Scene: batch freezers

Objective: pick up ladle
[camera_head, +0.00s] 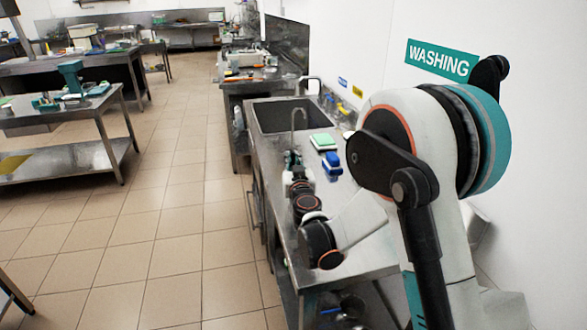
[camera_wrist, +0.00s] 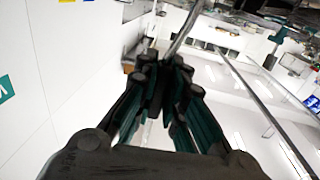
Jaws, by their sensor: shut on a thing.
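My gripper (camera_head: 293,160) is above the steel counter, in front of the sink, with its fingers closed around a thin metal ladle handle. The ladle (camera_head: 294,128) rises upright from the fingers and bends over in a hook at its top. In the wrist view my gripper (camera_wrist: 165,75) is shut, and the ladle (camera_wrist: 184,32) runs from between the fingertips to the top edge. The ladle's bowl cannot be made out in either view.
The sink (camera_head: 268,117) lies behind my gripper. A green-and-white sponge (camera_head: 323,141) and a blue item (camera_head: 332,163) lie on the counter to the right. The wall with the WASHING sign (camera_head: 441,61) bounds the right side.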

